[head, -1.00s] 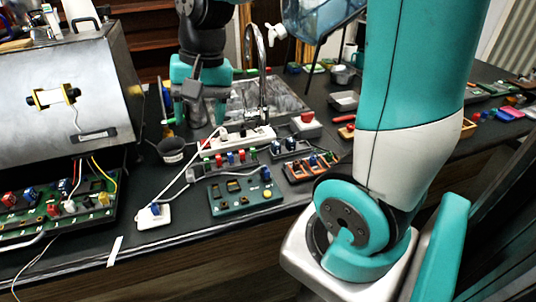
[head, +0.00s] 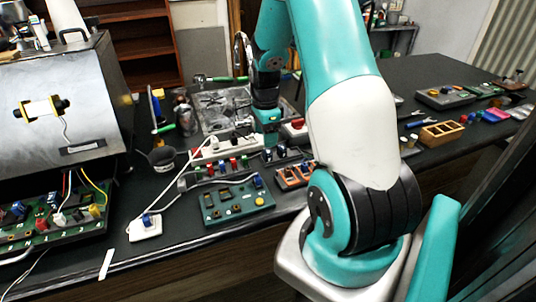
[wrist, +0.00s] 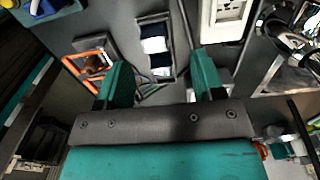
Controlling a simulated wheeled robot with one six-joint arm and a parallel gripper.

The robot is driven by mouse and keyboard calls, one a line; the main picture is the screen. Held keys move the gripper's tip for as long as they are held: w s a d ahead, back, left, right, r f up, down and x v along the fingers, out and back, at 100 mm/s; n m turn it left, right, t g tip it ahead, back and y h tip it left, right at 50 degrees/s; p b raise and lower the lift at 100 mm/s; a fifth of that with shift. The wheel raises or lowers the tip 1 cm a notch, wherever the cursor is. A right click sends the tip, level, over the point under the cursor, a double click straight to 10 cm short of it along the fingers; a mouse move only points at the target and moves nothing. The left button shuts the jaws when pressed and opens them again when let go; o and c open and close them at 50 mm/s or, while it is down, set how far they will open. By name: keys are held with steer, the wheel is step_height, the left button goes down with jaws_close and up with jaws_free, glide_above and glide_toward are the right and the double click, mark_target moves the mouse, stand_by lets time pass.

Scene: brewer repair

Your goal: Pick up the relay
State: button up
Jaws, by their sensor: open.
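Small blue blocks that may be relays (head: 281,151) sit in a dark holder behind the orange-framed tray in the head view; I cannot tell for sure which part is the relay. In the wrist view, a dark holder with two dark-blue and white blocks (wrist: 155,45) lies beyond and between my fingertips. My gripper (wrist: 162,76) is open and empty, with its teal fingers apart on either side of that holder. In the head view my gripper (head: 268,138) points down close above the holder's area; its fingertips are partly hard to make out.
The orange-framed tray (wrist: 90,62) lies left of my fingers in the wrist view. A white power strip (head: 215,150) and a green board (head: 235,201) with colored parts are close by. A steel brewer body (head: 65,100) stands left.

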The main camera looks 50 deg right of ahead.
mark_target(268, 150)
steer(key=f, duration=0.1)
steer(key=f+p, duration=0.1)
steer(key=f, duration=0.1)
steer(key=s+f+p, duration=0.1)
steer(key=f, duration=0.1)
steer(key=shift+a+f, duration=0.1)
steer(key=shift+f, duration=0.15)
steer(key=shift+w+f, duration=0.1)
steer(key=shift+f, duration=0.3)
steer(key=c, duration=1)
